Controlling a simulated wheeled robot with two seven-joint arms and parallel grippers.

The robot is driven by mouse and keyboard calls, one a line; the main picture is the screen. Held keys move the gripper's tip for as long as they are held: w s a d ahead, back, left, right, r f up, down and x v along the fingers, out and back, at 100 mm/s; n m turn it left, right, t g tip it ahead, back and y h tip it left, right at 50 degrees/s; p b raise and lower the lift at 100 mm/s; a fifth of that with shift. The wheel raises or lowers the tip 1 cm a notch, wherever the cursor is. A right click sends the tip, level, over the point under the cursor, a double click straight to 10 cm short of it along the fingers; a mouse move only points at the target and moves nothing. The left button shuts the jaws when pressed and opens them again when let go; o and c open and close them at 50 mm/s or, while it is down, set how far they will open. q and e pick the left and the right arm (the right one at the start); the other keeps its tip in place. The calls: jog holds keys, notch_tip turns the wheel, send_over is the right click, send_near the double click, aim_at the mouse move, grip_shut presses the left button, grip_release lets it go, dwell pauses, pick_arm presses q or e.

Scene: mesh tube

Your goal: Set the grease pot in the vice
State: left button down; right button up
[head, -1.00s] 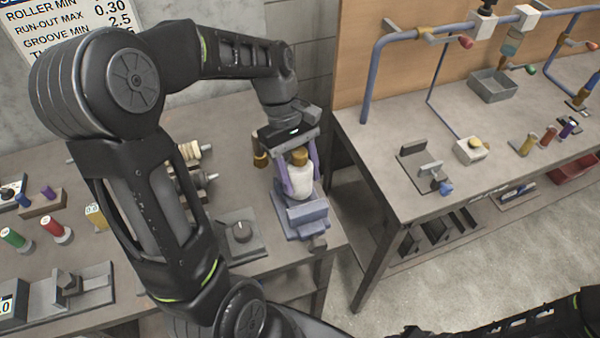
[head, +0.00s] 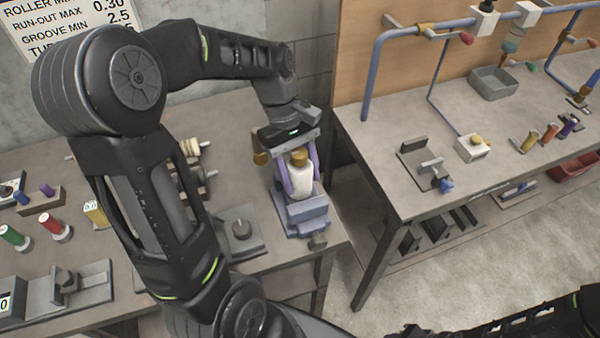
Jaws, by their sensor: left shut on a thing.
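The grease pot (head: 300,184) is a white jar with a gold-brown cap. It is upright at the right end of the left-hand bench. My left gripper (head: 300,176) comes down from above, with its purple fingers on either side of the pot, shut on it. The blue-grey vice (head: 308,212) is directly under and in front of the pot. The pot's base is at the vice jaws, but I cannot tell whether it rests between them. My right arm shows only at the bottom right; its gripper is out of view.
A brown-handled item (head: 260,157) is close behind the left gripper. Rollers and gauges lie further left. A gap separates this bench from the right-hand bench (head: 385,150).

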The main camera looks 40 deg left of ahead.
pick_arm(q)
jog(key=shift+f+b, duration=0.85)
jog(key=shift+f, duration=0.65)
dwell(0.9)
jog(key=c, duration=0.5)
grip_release()
jog(key=shift+r, duration=0.15)
jog(key=v, duration=0.7)
jog(key=shift+a+r+b, duration=0.15)
jog(key=shift+r+b, duration=0.1)
jog(key=shift+b, duration=0.1)
